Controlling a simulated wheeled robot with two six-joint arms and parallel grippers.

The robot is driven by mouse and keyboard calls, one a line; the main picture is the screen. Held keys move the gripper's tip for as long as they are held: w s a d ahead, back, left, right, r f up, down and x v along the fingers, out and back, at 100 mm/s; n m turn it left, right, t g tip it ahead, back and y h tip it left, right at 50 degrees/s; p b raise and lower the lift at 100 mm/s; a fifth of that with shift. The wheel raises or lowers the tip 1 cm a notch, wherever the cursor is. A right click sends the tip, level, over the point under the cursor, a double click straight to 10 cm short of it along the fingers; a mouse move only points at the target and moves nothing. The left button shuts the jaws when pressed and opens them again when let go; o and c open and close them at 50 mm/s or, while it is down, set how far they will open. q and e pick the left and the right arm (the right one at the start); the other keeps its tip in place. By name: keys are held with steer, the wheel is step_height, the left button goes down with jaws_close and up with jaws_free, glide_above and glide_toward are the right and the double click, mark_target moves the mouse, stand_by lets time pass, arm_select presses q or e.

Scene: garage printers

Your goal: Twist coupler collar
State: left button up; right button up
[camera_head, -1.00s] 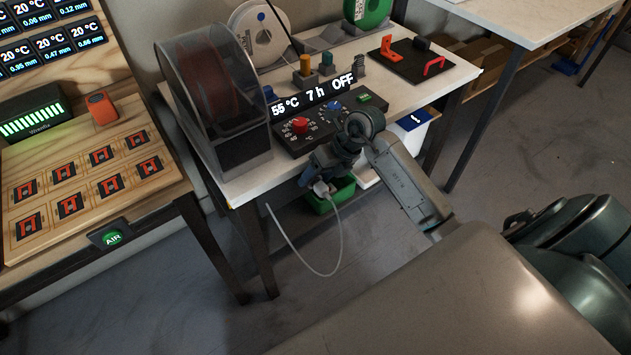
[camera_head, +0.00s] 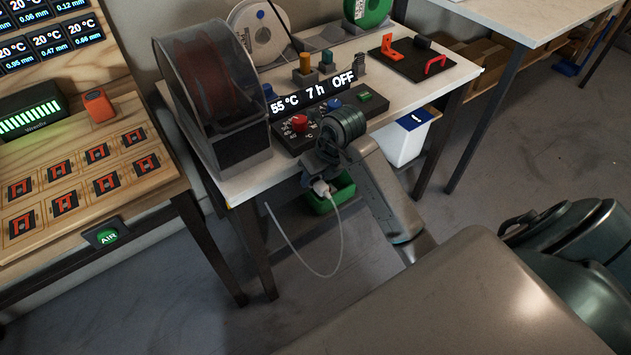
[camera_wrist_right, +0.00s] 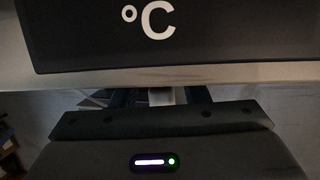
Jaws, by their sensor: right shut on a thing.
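My right gripper (camera_head: 317,176) is at the front edge of the dryer bench, below the control box. It is shut, with its jaws around the coupler collar, which is mostly hidden by the gripper and wrist. A white fitting (camera_head: 322,188) with a thin white hose shows just under the gripper; the hose loops down and back up to the bench. My left gripper is not in view.
The control box (camera_head: 284,140) has a red knob (camera_head: 299,123) and a blue knob (camera_head: 334,104). A clear-covered spool dryer (camera_head: 240,120) stands left of it. A green bin (camera_head: 340,190) and a white bin (camera_head: 402,147) are below. Open floor lies between the benches.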

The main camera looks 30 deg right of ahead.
steer(key=shift+a+f+h+b, duration=0.1)
steer(key=shift+a+h+b, duration=0.05)
steer(key=shift+h+b, duration=0.25)
steer(key=o, duration=1.1)
